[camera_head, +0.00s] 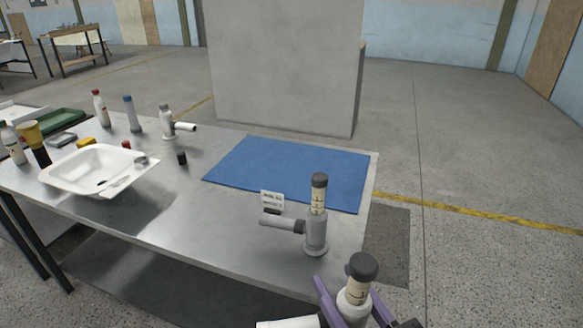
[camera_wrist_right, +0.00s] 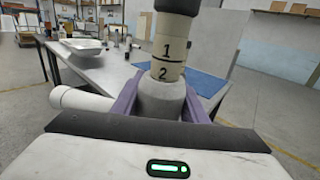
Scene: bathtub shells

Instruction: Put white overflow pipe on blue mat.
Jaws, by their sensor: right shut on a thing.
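The white overflow pipe (camera_head: 358,292), with a dark cap, a beige numbered band and a white side branch, is upright at the bottom of the head view. My right gripper (camera_head: 350,306) is shut around its body with purple fingers. The pipe also fills the middle of the right wrist view (camera_wrist_right: 161,97), its white branch pointing left. It is held in front of the table's near right corner. The blue mat (camera_head: 285,170) lies flat and bare on the right part of the table; a corner shows in the wrist view (camera_wrist_right: 208,84). My left gripper is not in view.
A similar fitting (camera_head: 316,235) with a grey branch stands between mat and near table edge, beside a small white card (camera_head: 272,198). Another white-branched fitting (camera_head: 167,125) stands behind the white basin (camera_head: 75,178). Several bottles and small items crowd the left. A grey block (camera_head: 285,70) stands behind.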

